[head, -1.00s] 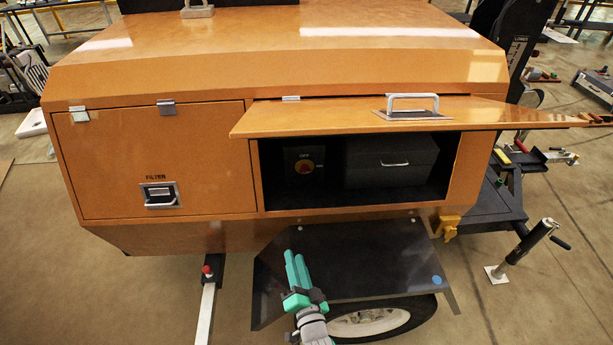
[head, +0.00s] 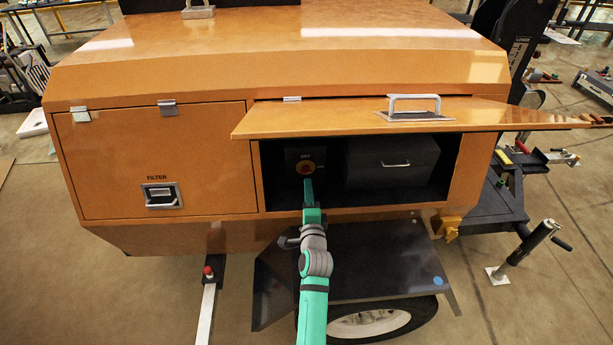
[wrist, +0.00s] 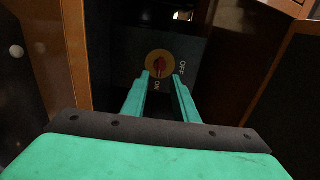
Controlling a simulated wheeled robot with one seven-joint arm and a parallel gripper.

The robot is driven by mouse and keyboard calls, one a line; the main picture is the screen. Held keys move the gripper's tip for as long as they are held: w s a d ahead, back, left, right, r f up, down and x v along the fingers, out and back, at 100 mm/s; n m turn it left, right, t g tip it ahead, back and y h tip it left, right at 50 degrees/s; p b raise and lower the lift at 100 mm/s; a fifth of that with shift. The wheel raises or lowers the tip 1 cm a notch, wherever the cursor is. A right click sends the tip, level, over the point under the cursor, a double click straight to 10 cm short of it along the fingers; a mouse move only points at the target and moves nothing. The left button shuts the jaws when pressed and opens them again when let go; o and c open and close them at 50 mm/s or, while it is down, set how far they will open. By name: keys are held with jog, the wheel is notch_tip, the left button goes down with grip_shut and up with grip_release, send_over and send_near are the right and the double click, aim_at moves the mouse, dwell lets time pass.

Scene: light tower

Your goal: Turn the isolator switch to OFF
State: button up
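The isolator switch (head: 307,168) is a red knob on a yellow disc, on a dark box at the left inside the open compartment. It also shows in the wrist view (wrist: 160,65), with the words OFF and ON beside the disc. My gripper (head: 308,183) reaches into the compartment opening just below the switch in the head view. In the wrist view, its two green fingers (wrist: 162,76) are apart, with the knob showing between and just beyond their tips. Nothing is held. Whether the fingertips touch the disc cannot be told.
The raised orange door (head: 350,118) with a metal handle hangs over the compartment. A dark box (head: 391,168) with a handle stands right of the switch. The closed FILTER door (head: 110,150) is to the left. The dark fender (head: 375,255) lies below.

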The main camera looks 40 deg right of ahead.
aim_at(306, 170)
jog(key=x, duration=0.7)
jog(key=shift+w, duration=0.25)
jog(key=shift+s+d, duration=0.1)
jog(key=shift+s, duration=0.1)
jog(key=shift+c, duration=0.7)
grip_shut()
